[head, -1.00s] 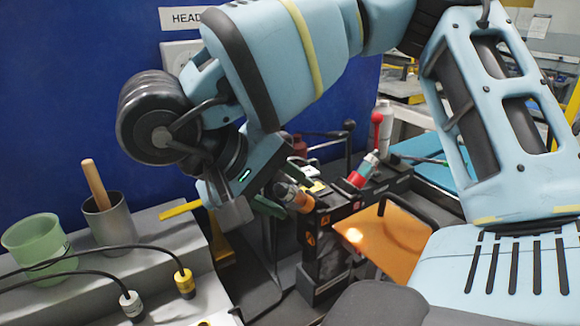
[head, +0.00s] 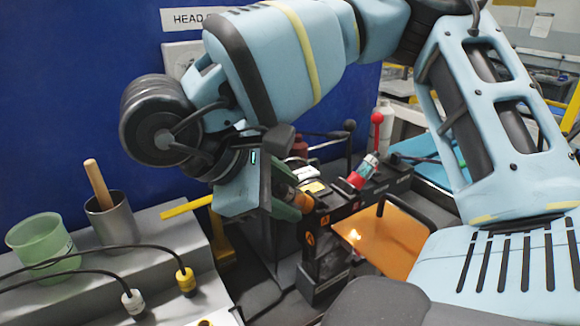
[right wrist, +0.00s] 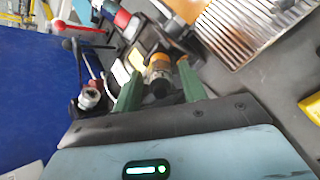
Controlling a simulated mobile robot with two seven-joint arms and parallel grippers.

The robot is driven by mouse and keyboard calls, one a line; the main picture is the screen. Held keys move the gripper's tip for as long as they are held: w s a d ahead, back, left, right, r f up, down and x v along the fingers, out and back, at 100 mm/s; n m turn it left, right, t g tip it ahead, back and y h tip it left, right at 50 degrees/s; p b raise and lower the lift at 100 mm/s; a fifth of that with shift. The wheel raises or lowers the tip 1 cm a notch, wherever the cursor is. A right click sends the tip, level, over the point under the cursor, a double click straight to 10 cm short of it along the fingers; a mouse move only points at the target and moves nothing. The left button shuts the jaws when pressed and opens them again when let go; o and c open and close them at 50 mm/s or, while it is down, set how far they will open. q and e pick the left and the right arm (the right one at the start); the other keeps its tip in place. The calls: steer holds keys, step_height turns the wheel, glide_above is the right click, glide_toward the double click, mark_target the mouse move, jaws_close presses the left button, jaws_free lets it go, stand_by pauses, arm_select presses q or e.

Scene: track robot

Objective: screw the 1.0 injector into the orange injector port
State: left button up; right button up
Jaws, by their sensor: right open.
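A short cylinder with a grey-dark end (right wrist: 157,82) stands in an orange collar (right wrist: 158,61), which looks like the orange injector port. The orange part (head: 304,201) also shows in the head view at the left end of the dark machine block. I cannot read a 1.0 label on the cylinder. My right gripper (right wrist: 160,88) is open, with one green finger on each side of the cylinder's end. I cannot tell whether the fingers touch it. In the head view the right gripper (head: 287,204) partly hides that end. My left gripper is not in view.
A red and teal cylinder (head: 362,173) sits on the same block, near a red-knobbed lever (head: 377,120). An orange panel (head: 385,238) stands at the front. A green cup (head: 40,245), a metal cup (head: 112,220) and cabled plugs are on the grey step at left.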

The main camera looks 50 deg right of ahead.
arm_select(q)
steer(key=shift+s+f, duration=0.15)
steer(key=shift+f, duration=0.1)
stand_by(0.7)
arm_select(e)
jaws_close()
stand_by(0.4)
steer(key=m+b, duration=0.2)
steer(key=m, duration=0.3)
steer(key=shift+f, duration=0.1)
steer(key=m+b, duration=0.1)
steer(key=m, duration=0.2)
steer(key=shift+m+b, duration=0.3)
steer(key=shift+m, duration=0.1)
steer(key=shift+s+a+m+b, duration=0.15)
steer(key=shift+m+b, duration=0.35)
steer(key=shift+m, duration=0.7)
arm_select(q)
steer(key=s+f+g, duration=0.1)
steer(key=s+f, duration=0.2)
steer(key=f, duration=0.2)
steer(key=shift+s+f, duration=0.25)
arm_select(e)
steer(key=shift+s+m, duration=0.25)
steer(key=shift+m, duration=0.25)
